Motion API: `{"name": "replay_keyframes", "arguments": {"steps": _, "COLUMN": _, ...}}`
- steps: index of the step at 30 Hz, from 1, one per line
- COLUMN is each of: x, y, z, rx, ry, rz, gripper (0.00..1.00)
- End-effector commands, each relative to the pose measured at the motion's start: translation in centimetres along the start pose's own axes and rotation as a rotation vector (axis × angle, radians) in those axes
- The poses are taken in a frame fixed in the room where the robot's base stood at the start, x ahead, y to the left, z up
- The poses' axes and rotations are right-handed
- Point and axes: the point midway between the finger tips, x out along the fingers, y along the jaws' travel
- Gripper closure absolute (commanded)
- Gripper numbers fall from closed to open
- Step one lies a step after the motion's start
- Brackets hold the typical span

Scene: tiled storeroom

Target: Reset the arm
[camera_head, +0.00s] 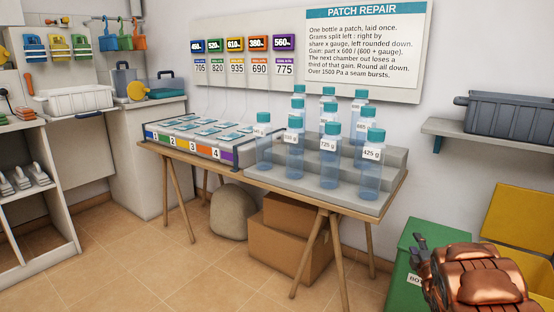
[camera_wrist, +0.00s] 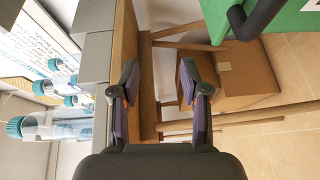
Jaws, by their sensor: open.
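My arm is folded low at the right of the head view, its copper-coloured links in front of the green bin (camera_head: 424,240). In the wrist view my gripper (camera_wrist: 158,88) is open, with nothing between its two dark, purple-padded fingers. The wrist picture is turned sideways. Past the fingers show the wooden table edge (camera_wrist: 124,40) and a cardboard box (camera_wrist: 240,75). In the head view only a dark part of the hand shows by the bin, and the fingertips cannot be made out.
The wooden table (camera_head: 326,208) carries a stepped grey stand (camera_head: 395,160) with several blue-capped bottles (camera_head: 329,160) and a numbered tray (camera_head: 190,150). Cardboard boxes (camera_head: 285,250) and a sack (camera_head: 232,213) lie beneath. A yellow bin (camera_head: 520,215) stands right. Tiled floor (camera_head: 150,270) is clear at left.

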Motion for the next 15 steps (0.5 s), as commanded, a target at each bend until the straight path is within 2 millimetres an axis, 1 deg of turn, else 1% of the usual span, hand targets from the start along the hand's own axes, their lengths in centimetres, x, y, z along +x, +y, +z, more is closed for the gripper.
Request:
{"name": "replay_keyframes", "arguments": {"steps": 1, "x": -0.3, "y": 2.5, "z": -0.1, "rx": 0.016, "ry": -0.019, "rz": -0.028, "gripper": 0.55}}
{"name": "replay_keyframes", "arguments": {"steps": 5, "x": -1.3, "y": 5.8, "z": -0.1, "rx": 0.074, "ry": -0.077, "rz": -0.108, "gripper": 0.55}}
{"name": "replay_keyframes", "arguments": {"steps": 8, "x": -2.5, "y": 8.0, "z": -0.1, "rx": 0.126, "ry": -0.126, "rz": -0.172, "gripper": 0.55}}
{"name": "replay_keyframes", "arguments": {"steps": 15, "x": -6.1, "y": 13.4, "z": -0.8, "rx": 0.260, "ry": -0.249, "rz": -0.306, "gripper": 0.55}}
